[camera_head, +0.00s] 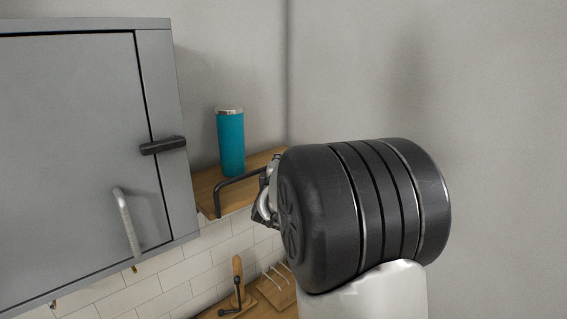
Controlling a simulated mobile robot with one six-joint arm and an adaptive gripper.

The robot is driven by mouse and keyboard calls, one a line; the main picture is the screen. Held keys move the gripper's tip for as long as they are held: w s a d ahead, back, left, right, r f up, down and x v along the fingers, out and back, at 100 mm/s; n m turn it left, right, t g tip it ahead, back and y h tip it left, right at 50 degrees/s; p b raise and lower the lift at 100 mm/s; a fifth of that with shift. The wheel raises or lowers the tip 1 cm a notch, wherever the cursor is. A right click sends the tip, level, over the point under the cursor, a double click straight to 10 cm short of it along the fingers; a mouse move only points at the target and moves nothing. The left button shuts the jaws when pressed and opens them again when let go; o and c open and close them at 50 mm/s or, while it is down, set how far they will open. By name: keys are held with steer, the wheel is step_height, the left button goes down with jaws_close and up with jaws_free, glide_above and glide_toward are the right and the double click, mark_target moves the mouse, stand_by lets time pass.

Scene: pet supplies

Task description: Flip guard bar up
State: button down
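The black guard bar (238,179) is at the front of a wooden shelf (204,189). Its left post rises from the shelf's front left corner, and the bar runs above the shelf edge toward the right. A teal bottle with a pale lid (231,142) stands upright on the shelf behind the bar. My gripper (264,207) is at the bar's right end, partly hidden by my large dark wrist. Its fingers overlap the bar in the picture. I cannot tell whether they touch or grip it. The bar's right end is hidden.
A grey wall cabinet (75,130) with a pale handle (127,222) and a black latch (163,146) is left of the shelf. Below, a wooden-handled tool (238,280) and a wooden rack (276,290) stand on a counter. A bare wall fills the right side.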

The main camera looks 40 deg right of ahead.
steer(key=c, duration=1.7)
jaws_free()
steer(key=shift+o, duration=0.2)
steer(key=v, duration=1.2)
